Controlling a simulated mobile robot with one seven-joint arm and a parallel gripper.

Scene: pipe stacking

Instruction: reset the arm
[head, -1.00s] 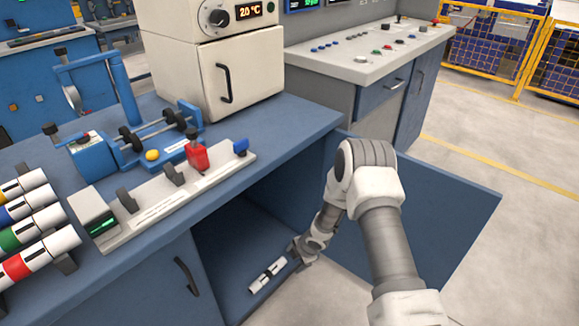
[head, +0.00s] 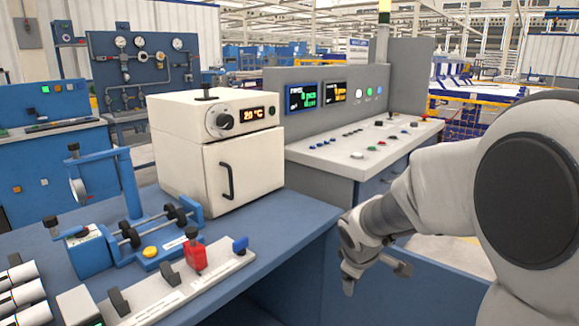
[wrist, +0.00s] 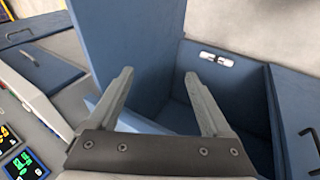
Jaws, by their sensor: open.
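My gripper (wrist: 159,73) is open in the wrist view, its two grey fingers apart with nothing between them. In the head view my arm is bent at the right, and the gripper hangs in front of the blue bench, beside the open cabinet door (head: 450,285). A white pipe piece with a dark band (wrist: 216,59) lies inside the open blue cabinet (wrist: 255,120) in the wrist view, apart from the fingers. The cabinet's inside is out of sight in the head view.
The white oven (head: 215,150) stands on the blue bench. A blue clamp device (head: 90,255) and a pale fixture with a red block (head: 195,255) are in front of it. White pipes (head: 18,295) lie at lower left. A control console (head: 350,150) stands behind.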

